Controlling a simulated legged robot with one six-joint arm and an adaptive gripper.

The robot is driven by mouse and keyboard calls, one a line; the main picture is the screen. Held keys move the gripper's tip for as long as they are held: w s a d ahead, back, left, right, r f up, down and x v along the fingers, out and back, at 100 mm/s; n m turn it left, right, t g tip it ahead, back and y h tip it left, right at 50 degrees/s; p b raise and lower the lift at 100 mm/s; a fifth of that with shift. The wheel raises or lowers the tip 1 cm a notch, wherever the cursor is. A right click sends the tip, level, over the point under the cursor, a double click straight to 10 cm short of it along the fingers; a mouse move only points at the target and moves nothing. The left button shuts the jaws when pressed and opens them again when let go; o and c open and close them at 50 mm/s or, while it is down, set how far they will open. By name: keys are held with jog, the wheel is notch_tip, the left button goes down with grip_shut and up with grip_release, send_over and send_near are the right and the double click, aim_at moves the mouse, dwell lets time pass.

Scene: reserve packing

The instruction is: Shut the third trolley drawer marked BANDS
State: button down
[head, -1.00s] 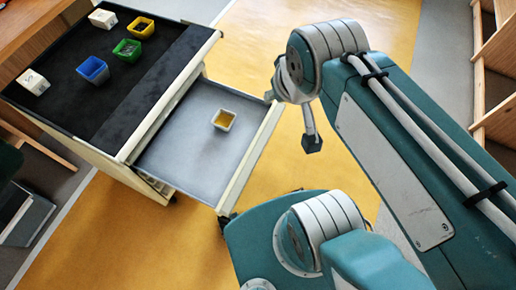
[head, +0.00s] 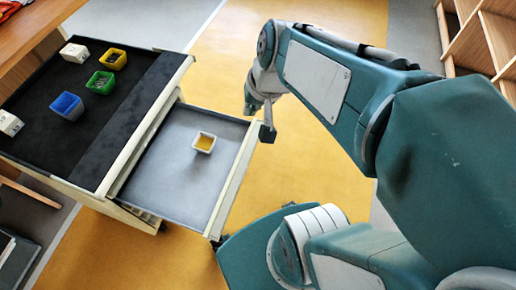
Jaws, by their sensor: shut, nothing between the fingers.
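An open drawer (head: 172,160) sticks out from the right side of the trolley (head: 150,118). Its floor is grey and its front panel (head: 236,180) is pale. A small whitish cup with yellow contents (head: 204,142) stands inside it. No BANDS label is readable from above, and I cannot tell which drawer in the stack this is. My gripper (head: 266,133) is shut and empty, pointing down by the far end of the drawer front, on its outer side. I cannot tell whether it touches the panel.
On the trolley's black top stand a blue bin (head: 67,106), a green bin (head: 101,82), a yellow bin (head: 115,59) and two white boxes (head: 75,53). Wooden shelving (head: 480,40) stands at the far right. Yellow floor (head: 320,160) beyond the drawer is clear.

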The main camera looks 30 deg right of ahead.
jog(key=w+d+f+m+g+y, duration=0.1)
jog(key=w+d+f+m+y, duration=0.25)
jog(key=w+f+m, duration=0.4)
jog(key=w+d+f+m+t+y, duration=0.1)
jog(key=d+f+m, duration=0.4)
jog(key=f, duration=0.4)
jog(key=d+f+m+t+y, duration=0.1)
jog(key=d+f+m, duration=0.4)
jog(key=f, duration=0.4)
jog(key=m+t+h, duration=0.1)
jog(key=m+t, duration=0.1)
jog(key=m, duration=0.4)
send_near(255, 147)
jog(key=s+d+r, duration=0.1)
jog(key=s+d, duration=0.3)
jog(key=d, duration=0.1)
jog(key=w+a+r+x, duration=0.1)
jog(key=r+x, duration=0.1)
jog(key=x, duration=1)
jog(key=shift+w+a+f, duration=0.2)
jog(key=shift+w+a, duration=0.1)
jog(key=shift+a, duration=0.3)
jog(key=shift+w, duration=0.1)
